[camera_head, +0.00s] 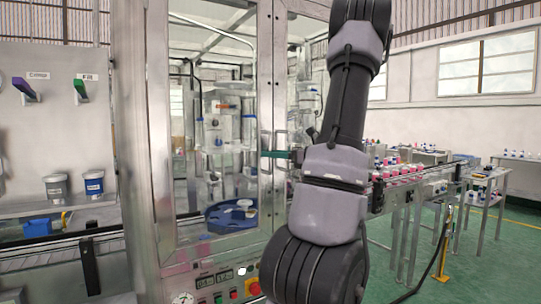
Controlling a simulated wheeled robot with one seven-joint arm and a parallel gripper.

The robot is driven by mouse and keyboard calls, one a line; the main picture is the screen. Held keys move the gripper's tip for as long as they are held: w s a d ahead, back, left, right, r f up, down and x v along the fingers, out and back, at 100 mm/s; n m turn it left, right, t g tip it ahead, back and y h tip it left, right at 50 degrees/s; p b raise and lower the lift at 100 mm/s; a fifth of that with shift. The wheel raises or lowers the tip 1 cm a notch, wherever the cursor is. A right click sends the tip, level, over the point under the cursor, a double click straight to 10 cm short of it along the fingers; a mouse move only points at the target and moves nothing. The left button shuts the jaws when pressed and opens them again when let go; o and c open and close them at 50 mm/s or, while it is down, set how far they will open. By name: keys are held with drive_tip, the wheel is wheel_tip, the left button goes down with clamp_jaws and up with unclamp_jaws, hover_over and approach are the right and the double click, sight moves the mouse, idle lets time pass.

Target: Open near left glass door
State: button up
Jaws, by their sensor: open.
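The near left glass door (215,120) is a tall clear pane in a metal frame on the machine cabinet, and it looks closed. Its metal bar handle (267,140) is on the right side of the frame, next to a similar handle on the neighbouring door (292,80). My gripper (266,154) reaches in from the right at handle height, with its teal fingers across the handle area. The fingers are open. Whether they are around the handle or only in front of it, I cannot tell. My arm hides much of the neighbouring door and the gripper's body.
Below the doors is a control panel (222,285) with buttons and a gauge. At left, a shelf holds a grey cup (56,187) and a blue cup (94,184). A conveyor (405,178) with pink-topped items runs off to the right. Green floor (500,265) is open at right.

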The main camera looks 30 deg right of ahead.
drive_tip(key=shift+w+a, duration=0.2)
drive_tip(key=shift+w, duration=0.1)
clamp_jaws()
idle(1.3)
